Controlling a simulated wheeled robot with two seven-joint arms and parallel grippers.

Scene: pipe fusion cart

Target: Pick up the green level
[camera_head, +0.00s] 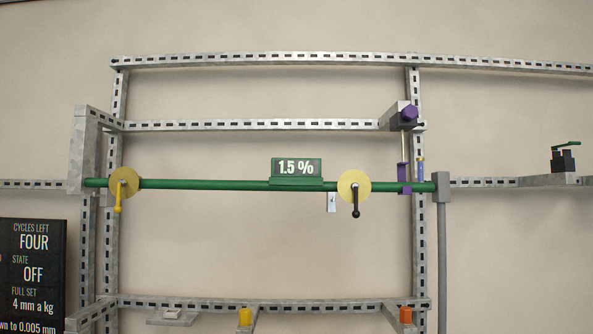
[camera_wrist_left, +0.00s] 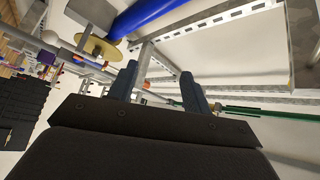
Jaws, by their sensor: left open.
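The green level (camera_head: 297,170), a small block with a screen reading 1.5 %, sits on top of the long green pipe (camera_head: 210,184) in the head view. It is between the two yellow discs, closer to the right one. My left gripper (camera_wrist_left: 158,88) shows only in the left wrist view, its two dark fingers apart with nothing seen between them. A green bar (camera_wrist_left: 245,110) shows to the right of the fingers there; I cannot make out the level in that view. My right gripper is in neither view.
A left yellow disc (camera_head: 123,183) and a right yellow disc (camera_head: 354,185) with handles sit at the pipe. Slotted metal rails (camera_head: 250,125) frame the wall. A purple clamp (camera_head: 404,178) stands at the pipe's right end.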

